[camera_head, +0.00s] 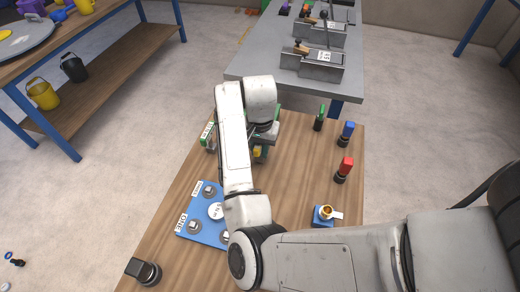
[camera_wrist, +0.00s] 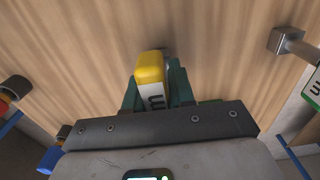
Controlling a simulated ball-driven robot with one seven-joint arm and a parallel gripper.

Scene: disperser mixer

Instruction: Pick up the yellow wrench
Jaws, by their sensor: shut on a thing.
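The yellow wrench (camera_wrist: 149,67) shows in the wrist view as a yellow end with a white, dark-lettered label. It sits between the dark green fingers of my gripper (camera_wrist: 157,90), which is shut on it. In the head view a small yellow part of the wrench (camera_head: 257,152) shows beneath my arm, over the wooden table (camera_head: 300,180). My arm hides most of the gripper and wrench there. I cannot tell whether the wrench touches the table.
A blue plate (camera_head: 190,226) with metal posts lies left of my arm. A green-and-white labelled piece (camera_head: 208,135) stands behind it. Red (camera_head: 346,165), blue (camera_head: 347,130) and green (camera_head: 320,117) handled items stand at right, near a blue block with a brass piece (camera_head: 325,213). A grey table (camera_head: 262,72) adjoins behind.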

